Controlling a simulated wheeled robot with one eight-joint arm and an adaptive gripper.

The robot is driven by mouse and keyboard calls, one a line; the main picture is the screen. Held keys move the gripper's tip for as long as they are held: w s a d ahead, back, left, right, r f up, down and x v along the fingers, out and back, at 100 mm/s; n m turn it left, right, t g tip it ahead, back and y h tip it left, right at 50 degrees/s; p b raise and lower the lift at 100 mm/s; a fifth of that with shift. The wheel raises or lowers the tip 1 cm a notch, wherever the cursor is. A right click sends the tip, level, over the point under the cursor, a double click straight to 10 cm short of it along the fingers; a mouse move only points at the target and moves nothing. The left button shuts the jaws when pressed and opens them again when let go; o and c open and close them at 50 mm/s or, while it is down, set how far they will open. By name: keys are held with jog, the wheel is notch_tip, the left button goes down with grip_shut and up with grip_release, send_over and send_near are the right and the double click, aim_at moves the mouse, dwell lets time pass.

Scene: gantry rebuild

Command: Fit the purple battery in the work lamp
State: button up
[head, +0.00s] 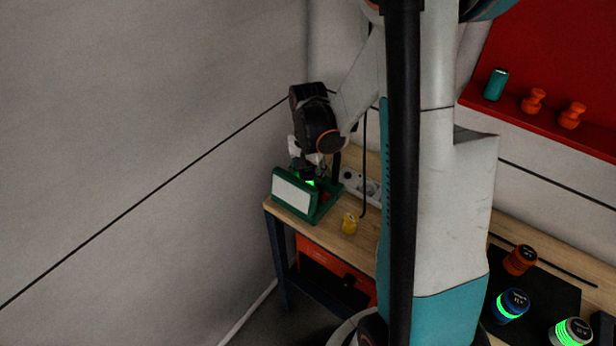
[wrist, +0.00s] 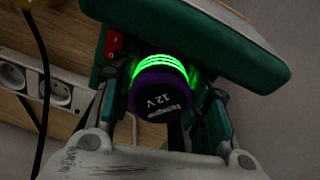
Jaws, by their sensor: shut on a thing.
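The work lamp (head: 292,193) is green with a pale front panel and stands at the left end of the bench. In the wrist view its green body (wrist: 205,45) fills the top, with a red switch (wrist: 115,43) beside the battery. The purple battery (wrist: 160,97) has a dark end cap marked 12 V, a purple band and lit green rings. My gripper (wrist: 160,82) is shut on it, one finger on each side. In the head view my gripper (head: 307,170) is down at the lamp. The battery's far end is hidden, so I cannot tell how deep it sits.
A socket strip (head: 362,187) lies behind. A cable (wrist: 43,90) hangs at the left.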

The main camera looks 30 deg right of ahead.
aim_at(308, 169)
jog(key=shift+f+b, duration=0.6)
jog(key=shift+b, duration=0.1)
dwell(0.7)
jog(key=o, duration=1.1)
jog(key=shift+c, duration=0.2)
jog(key=shift+r, duration=0.15)
jog(key=shift+r+p, duration=3.7)
jog(key=shift+r, duration=1.7)
